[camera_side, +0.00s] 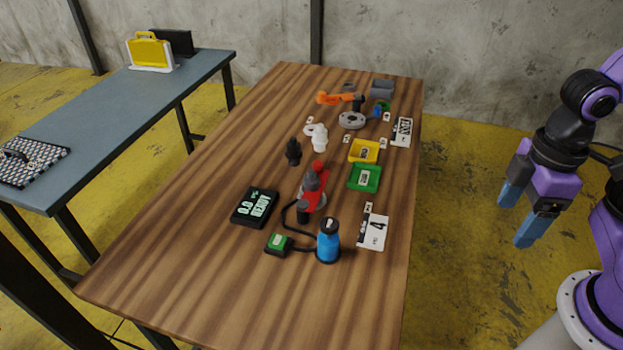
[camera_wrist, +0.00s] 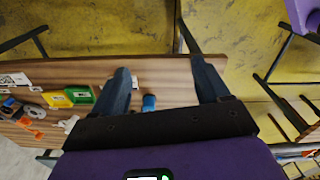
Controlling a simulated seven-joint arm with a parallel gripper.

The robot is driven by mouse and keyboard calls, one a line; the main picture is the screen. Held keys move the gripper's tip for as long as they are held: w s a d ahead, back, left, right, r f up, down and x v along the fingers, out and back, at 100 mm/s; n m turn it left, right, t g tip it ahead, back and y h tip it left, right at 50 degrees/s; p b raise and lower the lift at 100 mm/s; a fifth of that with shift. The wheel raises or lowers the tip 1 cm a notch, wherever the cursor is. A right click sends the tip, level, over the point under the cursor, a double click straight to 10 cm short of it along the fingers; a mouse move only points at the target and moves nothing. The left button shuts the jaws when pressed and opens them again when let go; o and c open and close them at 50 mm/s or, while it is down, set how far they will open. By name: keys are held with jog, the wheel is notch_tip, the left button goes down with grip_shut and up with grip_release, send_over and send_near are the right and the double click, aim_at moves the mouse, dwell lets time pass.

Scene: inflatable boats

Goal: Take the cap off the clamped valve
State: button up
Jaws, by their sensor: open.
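In the side view a red clamp (camera_side: 322,184) stands near the middle of the wooden table. The valve's cap cannot be told apart clearly. My gripper (camera_side: 516,217) is open and empty, off the table's right edge and well apart from the valve. Its two blue fingers also show in the wrist view (camera_wrist: 160,72), where the clamped valve cannot be made out.
Right of the clamp are a yellow tray (camera_side: 376,146) and a green tray (camera_side: 352,185). Black and white valves stand behind. The table's front is clear.

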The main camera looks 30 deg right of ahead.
jog(key=w+a+r+m, duration=0.3)
jog(key=w+a+m, duration=0.6)
jog(key=w, duration=0.4)
jog(key=m, duration=2.1)
send_over(312, 172)
notch_tip(312, 172, down, 5)
jog(key=f, duration=1.1)
jog(key=shift+d+f, duration=0.1)
jog(key=shift+d, duration=0.25)
jog(key=shift+a+f, duration=0.2)
jog(key=shift+f, duration=1.2)
jog(key=shift+a+f, duration=0.15)
jog(key=shift+f, duration=1.25)
jog(key=c, duration=1)
